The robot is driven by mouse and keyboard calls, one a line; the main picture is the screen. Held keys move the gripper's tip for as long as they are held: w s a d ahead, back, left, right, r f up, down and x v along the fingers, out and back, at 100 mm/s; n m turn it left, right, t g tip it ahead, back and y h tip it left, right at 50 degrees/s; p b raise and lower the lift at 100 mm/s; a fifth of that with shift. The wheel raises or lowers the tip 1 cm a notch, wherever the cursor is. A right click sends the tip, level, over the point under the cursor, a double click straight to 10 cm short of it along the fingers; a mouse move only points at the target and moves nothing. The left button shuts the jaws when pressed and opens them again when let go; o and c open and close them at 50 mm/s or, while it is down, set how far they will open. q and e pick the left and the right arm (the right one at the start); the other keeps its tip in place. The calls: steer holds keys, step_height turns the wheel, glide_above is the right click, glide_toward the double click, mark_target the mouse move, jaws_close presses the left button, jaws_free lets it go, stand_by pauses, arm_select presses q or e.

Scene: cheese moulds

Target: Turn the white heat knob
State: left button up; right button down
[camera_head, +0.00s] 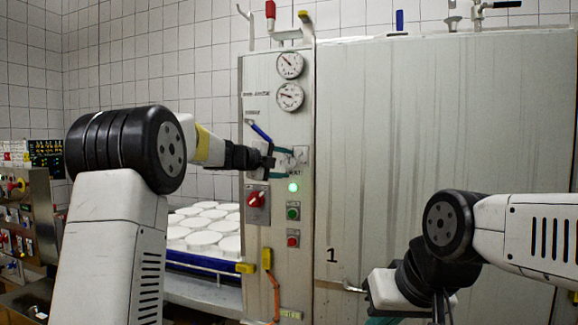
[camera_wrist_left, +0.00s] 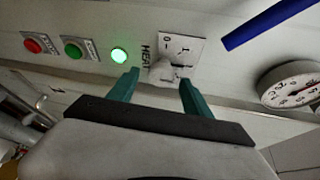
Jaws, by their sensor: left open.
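The white heat knob (camera_wrist_left: 162,71) sits on a pale plate (camera_wrist_left: 184,48) marked 0 and 1, beside the word HEAT, on the metal control panel. In the left wrist view, my left gripper (camera_wrist_left: 158,88) is open, with its teal fingers on either side of the knob; I cannot tell whether they touch it. In the head view, my left gripper (camera_head: 285,162) is at the panel beside the knob's plate (camera_head: 301,155), and its fingers partly hide the knob. My right gripper (camera_head: 400,320) is low at the right, cut off by the bottom edge, and its jaws are unclear.
Below the plate are a lit green lamp (camera_head: 293,187), a green button (camera_head: 293,213), a red button (camera_head: 293,238) and a red rotary switch (camera_head: 256,199). A blue lever (camera_head: 260,131) and two gauges (camera_head: 290,97) are above. White moulds (camera_head: 205,225) lie at left.

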arm_select(q)
steer(key=shift+v, duration=2.4)
steer(key=s+a+r+n+t+y, duration=0.4)
steer(key=s+a+n+t+y, duration=0.15)
steer(key=a+n, duration=0.5)
steer(key=s+a+f+n+g+y, duration=0.3)
steer(key=s+a+f+n+y, duration=0.2)
steer(key=s+n, duration=0.35)
steer(key=s+d+f+n+g+h, duration=0.1)
steer(key=s+d+f+n+g, duration=0.2)
steer(key=s+f, duration=0.7)
steer(key=s+d+f+n+g+h, duration=0.1)
steer(key=s+d+f+n+g, duration=0.2)
steer(key=s+f, duration=0.8)
steer(key=s+n+g, duration=0.1)
steer(key=s+g, duration=0.1)
steer(key=s, duration=0.4)
steer(key=shift+s+f+n, duration=0.2)
steer(key=shift+s+n, duration=0.15)
steer(key=shift+n, duration=0.05)
steer(key=shift+d+g, duration=0.1)
steer(key=shift+g, duration=0.15)
stand_by(0.4)
